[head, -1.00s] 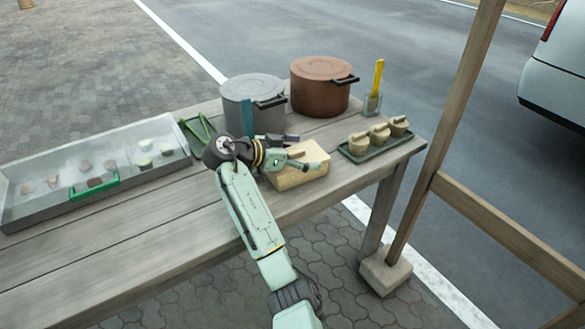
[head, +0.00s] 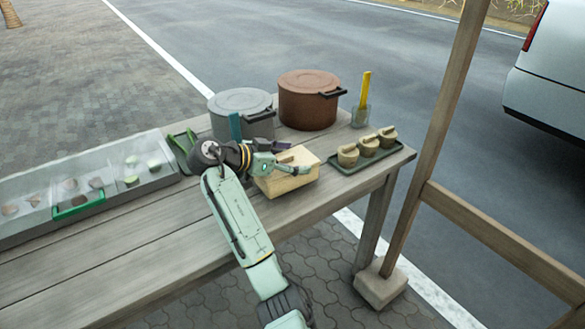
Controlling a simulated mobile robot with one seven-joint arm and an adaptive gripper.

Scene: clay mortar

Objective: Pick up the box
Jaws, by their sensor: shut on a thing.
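A pale tan wooden box (head: 289,184) sits near the right part of the wooden table's front edge in the head view. My gripper (head: 291,158) reaches over it from the left, with one finger along its near top side and the other toward its far side. The gripper is shut on the box. The arm and near finger hide the box's left end and part of its top. I cannot tell whether the box's underside is clear of the table.
A grey pot (head: 240,109) and a brown pot (head: 308,100) stand behind the box. A glass case (head: 110,192) fills the table's left. A wooden post (head: 434,135) rises at the right.

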